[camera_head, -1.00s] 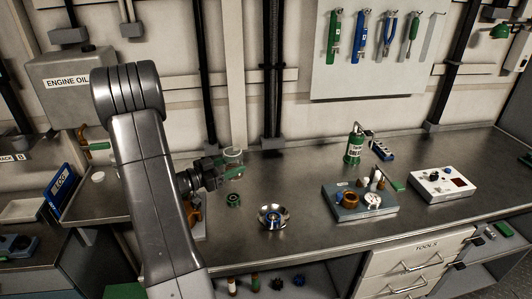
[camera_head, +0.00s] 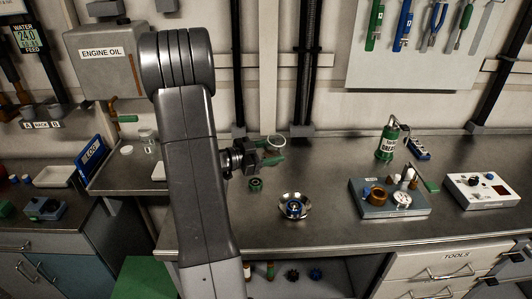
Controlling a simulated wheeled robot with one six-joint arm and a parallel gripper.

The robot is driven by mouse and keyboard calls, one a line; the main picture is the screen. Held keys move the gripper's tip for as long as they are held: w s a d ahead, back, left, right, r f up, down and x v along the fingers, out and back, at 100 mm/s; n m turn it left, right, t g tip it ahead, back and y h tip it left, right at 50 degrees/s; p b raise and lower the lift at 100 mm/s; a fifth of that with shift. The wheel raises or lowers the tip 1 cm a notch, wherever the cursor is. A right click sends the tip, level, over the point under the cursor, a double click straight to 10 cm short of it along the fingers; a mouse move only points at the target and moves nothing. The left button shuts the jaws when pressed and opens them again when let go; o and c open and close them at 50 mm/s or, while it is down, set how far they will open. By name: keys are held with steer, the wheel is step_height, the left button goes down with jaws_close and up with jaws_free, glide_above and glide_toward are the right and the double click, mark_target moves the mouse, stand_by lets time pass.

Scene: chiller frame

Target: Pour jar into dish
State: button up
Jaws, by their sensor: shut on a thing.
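My gripper (camera_head: 274,152), with green fingers, is shut on a small clear glass jar (camera_head: 276,143). It holds the jar above the back part of the metal workbench, and the jar's round rim shows. I cannot make out the jar's contents or its exact tilt. A shiny metal dish (camera_head: 293,207) with a flared rim stands on the bench, nearer the front edge and slightly right of the jar. The jar is apart from the dish.
A small green round part (camera_head: 255,184) lies on the bench left of the dish. A grey tray (camera_head: 366,207) with several parts, a green grease can (camera_head: 388,140) and a white control box (camera_head: 482,191) stand to the right. Bench between dish and tray is clear.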

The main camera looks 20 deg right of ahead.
steer(key=f+m+y+b, duration=0.1)
steer(key=m+b, duration=0.1)
steer(key=s+f+m+t+y+b, duration=0.1)
steer(key=f+m+b, duration=0.1)
steer(key=s+d+f+m+y+b, duration=0.1)
steer(key=f+b, duration=0.1)
steer(key=b, duration=0.1)
steer(key=shift+d+f+m, duration=0.1)
steer(key=shift+m, duration=0.3)
stand_by(0.4)
steer(key=shift+w+f+m+t+y+b, duration=0.15)
steer(key=shift+f+m+t+b, duration=0.15)
steer(key=shift+f+b, duration=0.45)
steer(key=shift+f+m+t+y+b, duration=0.2)
steer(key=shift+f+m+b, duration=0.25)
steer(key=shift+b, duration=0.35)
steer(key=shift+f, duration=0.1)
steer(key=shift+f+m+t+b, duration=0.3)
steer(key=shift+f+m+b, duration=0.25)
steer(key=shift+f+b, duration=0.55)
steer(key=shift+r, duration=0.2)
